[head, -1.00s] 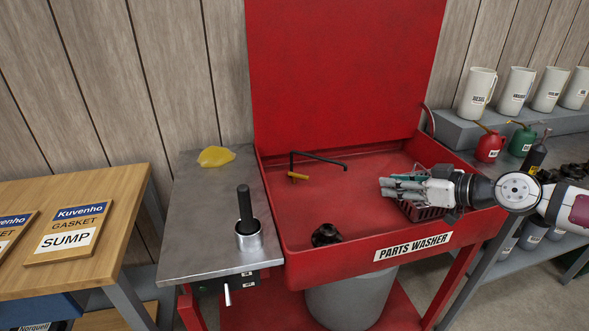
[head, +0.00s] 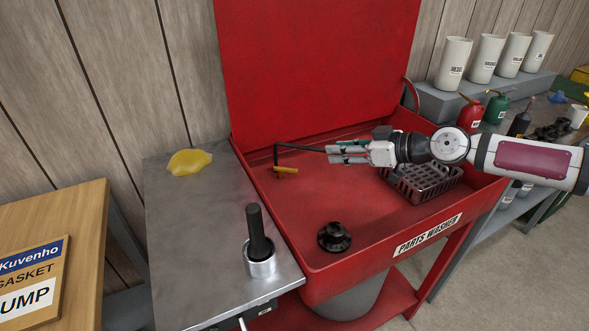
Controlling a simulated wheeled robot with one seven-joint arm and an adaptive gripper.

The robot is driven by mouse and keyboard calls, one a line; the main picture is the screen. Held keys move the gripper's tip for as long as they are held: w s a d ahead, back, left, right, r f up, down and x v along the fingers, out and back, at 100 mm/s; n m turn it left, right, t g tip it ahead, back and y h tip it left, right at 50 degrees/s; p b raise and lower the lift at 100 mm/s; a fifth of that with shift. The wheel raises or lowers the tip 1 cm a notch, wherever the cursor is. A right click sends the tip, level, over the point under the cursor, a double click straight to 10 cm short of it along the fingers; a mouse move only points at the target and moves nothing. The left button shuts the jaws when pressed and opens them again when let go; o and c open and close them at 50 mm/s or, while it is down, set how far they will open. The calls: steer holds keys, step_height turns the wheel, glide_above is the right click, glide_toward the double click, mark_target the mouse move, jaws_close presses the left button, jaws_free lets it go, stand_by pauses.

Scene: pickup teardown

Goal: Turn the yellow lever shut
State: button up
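The yellow lever (head: 286,170) is a short bar at the base of the black bent spout (head: 300,148), at the back left of the red parts washer basin (head: 300,222). It points to the right in the head view. My gripper (head: 332,154) is over the basin, to the right of the lever and apart from it. Its fingers point left, toward the lever. They look spread with a gap between them and nothing in it. The gripper hides the free end of the spout.
A dark basket (head: 425,190) sits in the basin below my arm. A black round part (head: 334,237) lies near the basin's front. A metal side table (head: 190,240) at left holds a yellow cloth (head: 188,162) and a brush in a metal cup (head: 261,265). The red lid (head: 310,60) stands upright behind.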

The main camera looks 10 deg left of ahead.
steer(key=b, duration=0.9)
glide_toward(292, 169)
steer(key=b+x, duration=0.1)
steer(key=x, duration=0.6)
steer(key=shift+a+b, duration=0.2)
steer(key=shift+b, duration=0.15)
